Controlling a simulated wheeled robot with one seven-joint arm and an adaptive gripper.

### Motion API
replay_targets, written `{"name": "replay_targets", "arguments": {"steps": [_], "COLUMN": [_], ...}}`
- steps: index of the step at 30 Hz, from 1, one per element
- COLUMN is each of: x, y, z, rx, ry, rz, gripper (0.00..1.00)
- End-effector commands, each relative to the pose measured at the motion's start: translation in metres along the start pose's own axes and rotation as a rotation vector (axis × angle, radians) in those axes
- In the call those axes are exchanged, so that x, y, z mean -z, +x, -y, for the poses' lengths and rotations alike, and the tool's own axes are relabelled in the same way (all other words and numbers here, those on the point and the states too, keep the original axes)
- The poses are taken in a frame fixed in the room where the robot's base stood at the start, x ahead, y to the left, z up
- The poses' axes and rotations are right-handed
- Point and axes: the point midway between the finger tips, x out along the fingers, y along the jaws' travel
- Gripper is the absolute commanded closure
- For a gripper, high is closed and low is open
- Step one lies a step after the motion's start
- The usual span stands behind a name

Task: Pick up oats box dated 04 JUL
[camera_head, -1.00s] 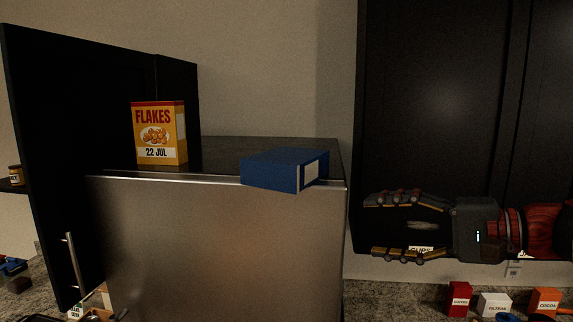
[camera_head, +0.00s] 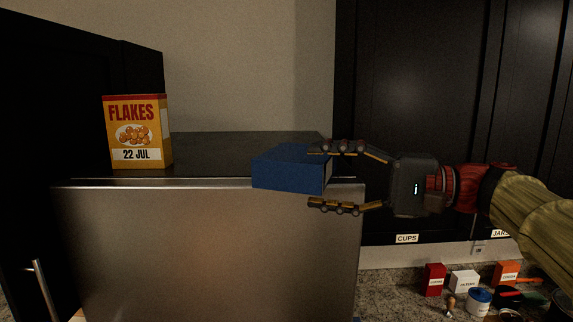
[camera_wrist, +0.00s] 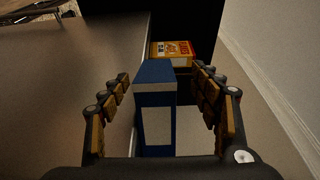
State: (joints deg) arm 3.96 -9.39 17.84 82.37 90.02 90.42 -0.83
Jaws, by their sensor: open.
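A blue box (camera_head: 285,168) lies flat on top of the steel appliance, its end sticking out past the front edge. No oats name or 04 JUL date is readable on it; its pale end panel is partly covered in the head view. My gripper (camera_head: 312,175) is open at the box's right end, one finger above and one below in the picture. In the wrist view the blue box (camera_wrist: 155,98) stands between the open fingers (camera_wrist: 160,76), its pale panel facing me. I cannot tell whether either finger touches it.
A yellow FLAKES box (camera_head: 138,130) marked 22 JUL stands on the appliance (camera_head: 210,250), to the left. Dark cabinets (camera_head: 420,110) are behind my arm. Several small boxes and jars sit on the counter (camera_head: 390,300) at lower right.

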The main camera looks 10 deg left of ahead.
Motion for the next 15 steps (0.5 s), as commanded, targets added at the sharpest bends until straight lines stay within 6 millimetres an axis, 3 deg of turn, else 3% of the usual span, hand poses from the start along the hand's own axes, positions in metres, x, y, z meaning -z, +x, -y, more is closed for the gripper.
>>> {"name": "replay_targets", "arguments": {"steps": [15], "x": [0.007], "y": [0.059], "z": [-0.005], "rx": [0.000], "ry": [0.002], "rz": [0.004], "gripper": [0.37]}}
